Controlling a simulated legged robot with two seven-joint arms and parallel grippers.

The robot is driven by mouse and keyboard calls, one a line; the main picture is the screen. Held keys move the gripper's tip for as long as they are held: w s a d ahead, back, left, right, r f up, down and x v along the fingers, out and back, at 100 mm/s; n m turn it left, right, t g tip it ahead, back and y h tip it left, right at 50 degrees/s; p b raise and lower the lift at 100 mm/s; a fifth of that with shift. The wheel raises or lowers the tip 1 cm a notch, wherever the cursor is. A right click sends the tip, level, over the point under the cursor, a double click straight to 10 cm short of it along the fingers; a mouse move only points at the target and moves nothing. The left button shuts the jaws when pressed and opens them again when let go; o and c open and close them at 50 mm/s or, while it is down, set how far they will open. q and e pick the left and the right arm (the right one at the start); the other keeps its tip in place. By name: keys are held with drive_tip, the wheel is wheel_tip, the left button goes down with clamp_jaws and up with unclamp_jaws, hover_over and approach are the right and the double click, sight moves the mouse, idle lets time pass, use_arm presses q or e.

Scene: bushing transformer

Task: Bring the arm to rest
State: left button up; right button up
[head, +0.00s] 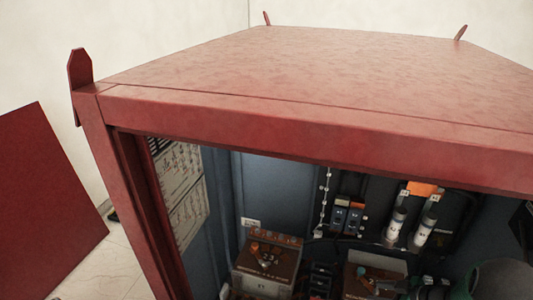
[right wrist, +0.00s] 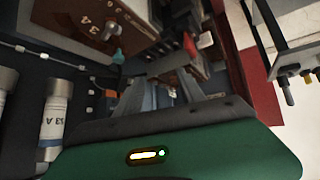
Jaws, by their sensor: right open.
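My right gripper (right wrist: 172,84) shows in the right wrist view, its green body across the bottom and its grey fingers reaching up the middle. The fingers are apart and I see nothing held between them. They are inside the red cabinet (head: 310,112), near its fittings. In the head view, green and grey parts that look like my right arm show at the lower right edge; the fingers cannot be made out clearly there. My left gripper is not in view.
The cabinet's front is open below its top beam. Inside are a brown box (head: 268,262), white cylinders (head: 425,230) and an orange block (head: 422,188). A white cylinder (right wrist: 54,118) stands left of the gripper. A red panel (head: 45,195) is outside at left.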

drive_tip(key=w+a+r+m+t+h+b, duration=0.1)
drive_tip(key=w+a+r+m+h+b, duration=0.15)
drive_tip(key=r+m+h, duration=0.35)
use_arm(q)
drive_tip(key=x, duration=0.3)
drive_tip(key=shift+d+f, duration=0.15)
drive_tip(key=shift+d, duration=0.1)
use_arm(e)
drive_tip(key=s+a+m+g, duration=0.1)
drive_tip(key=s+a+g, duration=0.1)
drive_tip(key=s+a, duration=0.4)
drive_tip(key=s+a+f+m+g, duration=0.1)
drive_tip(key=s+a+m+g, duration=0.1)
drive_tip(key=s+a, duration=0.5)
drive_tip(key=s+g, duration=0.1)
drive_tip(key=s, duration=0.5)
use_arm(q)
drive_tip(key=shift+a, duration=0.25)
use_arm(e)
drive_tip(key=shift+a+r, duration=0.1)
drive_tip(key=shift+a, duration=0.05)
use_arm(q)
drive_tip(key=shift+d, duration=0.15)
